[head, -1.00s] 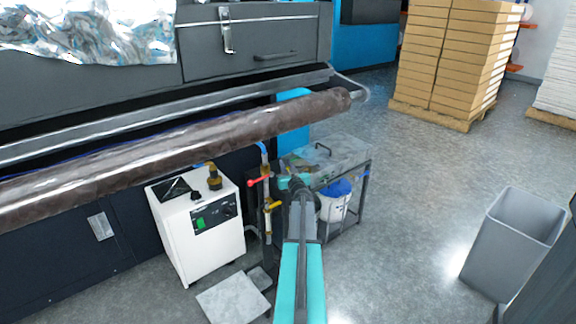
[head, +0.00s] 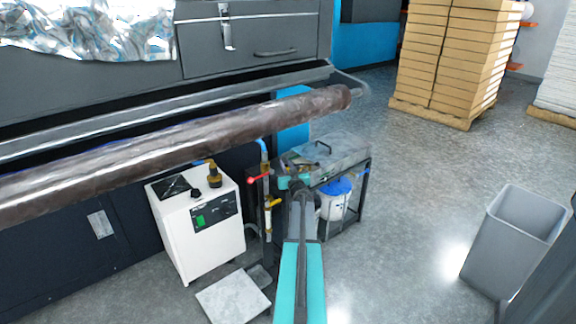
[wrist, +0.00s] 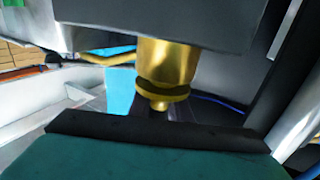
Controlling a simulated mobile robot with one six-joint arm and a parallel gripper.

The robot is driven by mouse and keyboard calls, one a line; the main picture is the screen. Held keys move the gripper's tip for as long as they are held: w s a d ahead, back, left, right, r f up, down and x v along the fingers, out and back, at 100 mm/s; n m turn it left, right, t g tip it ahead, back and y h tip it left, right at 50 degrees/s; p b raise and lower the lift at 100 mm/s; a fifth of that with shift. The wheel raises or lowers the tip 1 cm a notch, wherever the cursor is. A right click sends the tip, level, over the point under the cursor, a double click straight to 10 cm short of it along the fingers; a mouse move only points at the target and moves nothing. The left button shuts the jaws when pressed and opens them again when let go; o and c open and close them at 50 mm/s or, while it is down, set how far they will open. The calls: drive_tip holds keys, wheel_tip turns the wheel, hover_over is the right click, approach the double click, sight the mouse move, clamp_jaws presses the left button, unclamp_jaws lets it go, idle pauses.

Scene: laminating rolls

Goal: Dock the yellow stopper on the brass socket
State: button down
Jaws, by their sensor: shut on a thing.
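In the wrist view, a shiny yellow-gold stepped piece, which I take for the yellow stopper (wrist: 166,68), sits in the middle against the dark part of my gripper (wrist: 160,110). My gripper is shut on it. Its narrow end points down in that picture. In the head view, my gripper (head: 292,178) is at the far end of my teal arm, beside the upright pipe; its jaws and the stopper cannot be made out. A brass fitting with a dark top (head: 215,182) stands on the white unit, left of my gripper. I cannot tell whether it is the brass socket.
The white unit (head: 185,240) stands left of the pipe, which carries a red handle (head: 259,181) and a yellow handle (head: 274,203). The long brown roll (head: 190,140) crosses above. A grey cart (head: 345,160) is behind my gripper. Floor to the right is open, with a grey bin (head: 510,240).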

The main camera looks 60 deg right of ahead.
drive_tip(key=c, duration=1.9)
unclamp_jaws()
drive_tip(key=shift+a, duration=0.15)
drive_tip(key=shift+p+v, duration=0.75)
drive_tip(key=shift+v, duration=1.55)
drive_tip(key=p+v, duration=0.1)
drive_tip(key=v, duration=0.5)
drive_tip(key=shift+s, duration=0.1)
